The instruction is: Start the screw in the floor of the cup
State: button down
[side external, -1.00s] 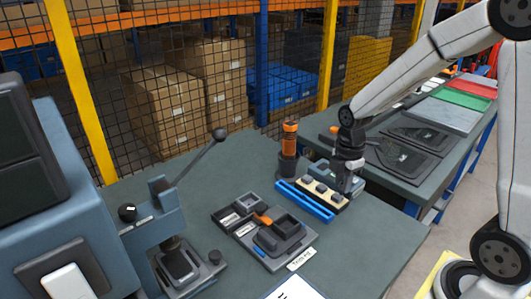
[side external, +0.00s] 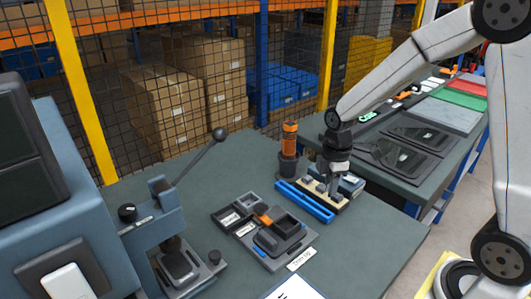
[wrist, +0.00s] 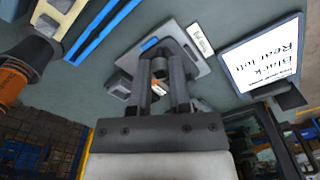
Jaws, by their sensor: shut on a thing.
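My gripper (side external: 335,186) points down above the cream block (side external: 328,201) with dark pieces on top, near the back of the bench. In the wrist view my gripper (wrist: 161,66) has its fingers close together on a small thing, mostly hidden between them; I cannot make out whether it is a screw. A dark cup-like part (side external: 268,240) sits in the grey tray (side external: 282,262), left of and nearer than my gripper. The tray also shows beyond the fingers in the wrist view (wrist: 198,68). No screw can be made out in the cup floor.
An orange-handled tool (side external: 290,137) stands in a dark holder beside the cream block. A blue rail (side external: 304,203) lies in front of the block. A lever press (side external: 172,235) stands at left.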

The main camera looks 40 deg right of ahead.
jog(key=w+a+f+m, duration=0.2)
jog(key=w+a+m, duration=0.3)
jog(key=a+m, duration=0.4)
jog(key=shift+w+f+m, duration=0.4)
jog(key=shift+m, duration=1)
jog(key=shift+f, duration=0.1)
jog(key=shift+f, duration=2.75)
jog(key=shift+f, duration=0.65)
jog(key=shift+c, duration=2.4)
grip_release()
jog(key=c, duration=0.4)
jog(key=shift+r, duration=0.75)
